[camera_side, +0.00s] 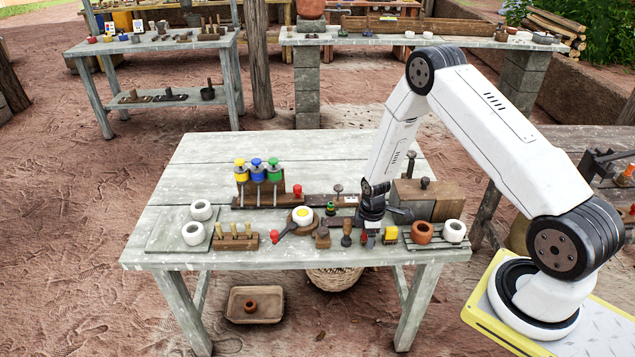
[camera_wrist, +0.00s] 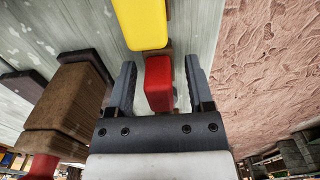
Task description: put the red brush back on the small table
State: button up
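The red brush, seen as a small red block (camera_wrist: 158,84), lies between the two fingers of my gripper (camera_wrist: 159,85) in the wrist view. Gaps show on both sides, so the gripper is open around it and not closed on it. A yellow block (camera_wrist: 142,22) lies just beyond, close to the red one. In the side view my gripper (camera_side: 370,240) is low over the front right of the grey wooden table (camera_side: 185,165). It partly hides the red piece; the yellow block (camera_side: 391,232) stands to its right. I cannot tell which table is the small one.
A brown block (camera_wrist: 65,105) is left of the fingers in the wrist view. A clay pot (camera_side: 422,232) and white pot (camera_side: 454,231) stand right of the gripper, and a wooden box (camera_side: 440,200) behind. Another table (camera_side: 95,50) is at the back left. The table's rear left is clear.

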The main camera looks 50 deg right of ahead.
jog(key=shift+r, duration=0.1)
dwell(0.3)
jog(key=shift+r, duration=6.1)
jog(key=s+a+r+m+t, duration=0.2)
jog(key=s+a+r+m, duration=0.7)
jog(key=a+r, duration=0.4)
jog(key=shift+s+a+r+t, duration=0.3)
jog(key=shift+s+a+r, duration=0.05)
jog(key=shift+s+a, duration=0.45)
